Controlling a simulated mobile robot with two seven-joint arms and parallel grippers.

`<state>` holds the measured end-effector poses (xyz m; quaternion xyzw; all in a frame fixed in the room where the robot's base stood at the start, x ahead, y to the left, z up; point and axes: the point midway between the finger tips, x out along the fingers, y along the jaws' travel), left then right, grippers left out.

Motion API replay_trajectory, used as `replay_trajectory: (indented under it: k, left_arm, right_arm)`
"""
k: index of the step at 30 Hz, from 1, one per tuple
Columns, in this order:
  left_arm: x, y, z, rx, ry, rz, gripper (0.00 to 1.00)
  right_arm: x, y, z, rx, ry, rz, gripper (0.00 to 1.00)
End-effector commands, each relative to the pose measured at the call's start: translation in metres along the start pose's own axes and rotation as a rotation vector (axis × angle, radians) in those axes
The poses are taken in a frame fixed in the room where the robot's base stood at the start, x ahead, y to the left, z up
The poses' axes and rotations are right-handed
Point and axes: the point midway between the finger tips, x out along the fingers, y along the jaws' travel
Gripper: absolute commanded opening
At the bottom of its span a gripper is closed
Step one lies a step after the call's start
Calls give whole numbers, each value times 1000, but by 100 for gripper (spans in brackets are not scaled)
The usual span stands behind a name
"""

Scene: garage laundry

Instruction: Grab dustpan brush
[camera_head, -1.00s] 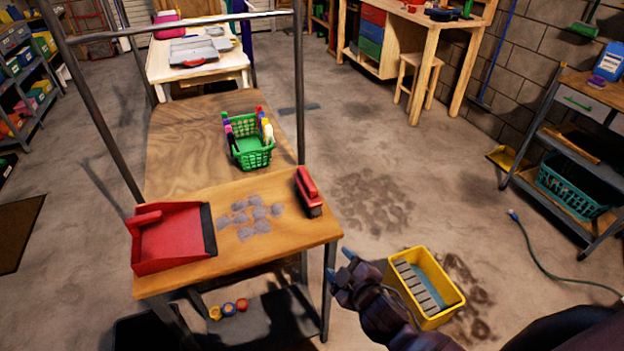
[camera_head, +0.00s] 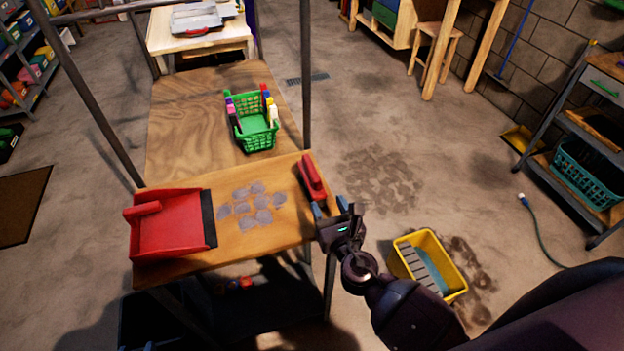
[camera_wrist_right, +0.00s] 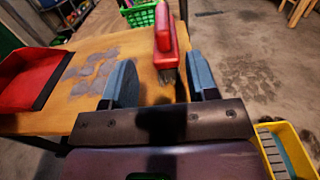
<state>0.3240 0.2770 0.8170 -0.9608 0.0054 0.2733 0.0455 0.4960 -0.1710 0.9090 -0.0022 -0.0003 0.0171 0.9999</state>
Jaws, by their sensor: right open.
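The dustpan brush (camera_head: 311,179) has a red handle and lies near the right edge of the wooden table. It also shows in the right wrist view (camera_wrist_right: 165,40), just beyond the fingertips and between their lines. My right gripper (camera_head: 329,209) is open at the table's front right corner, close to the near end of the brush. Its two blue fingers show in the right wrist view (camera_wrist_right: 163,82), with nothing held between them. The red dustpan (camera_head: 168,222) lies at the left of the table. My left gripper is not in view.
Grey dust patches (camera_head: 252,206) lie on the wooden table (camera_head: 278,236) between dustpan and brush. Upright metal posts (camera_head: 305,75) rise beside the table. A yellow bucket (camera_head: 449,262) stands on the floor at right.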

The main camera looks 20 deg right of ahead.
Motion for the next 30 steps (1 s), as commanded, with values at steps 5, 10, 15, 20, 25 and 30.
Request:
replay_trajectory:
  k: [5,10,15,20,25,30]
  left_arm:
    - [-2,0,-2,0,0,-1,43]
    - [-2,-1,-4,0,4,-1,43]
    - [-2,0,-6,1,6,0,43]
    - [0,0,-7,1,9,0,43]
    - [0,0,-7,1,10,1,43]
    - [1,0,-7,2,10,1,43]
  right_arm:
    - [26,0,2,0,-3,0,53]
    - [46,0,1,1,-1,1,53]
    - [54,0,0,3,0,0,53]
    - [73,-1,0,3,-2,-1,53]
    - [95,-2,-1,4,-1,0,53]
    - [104,-2,-2,4,0,0,53]
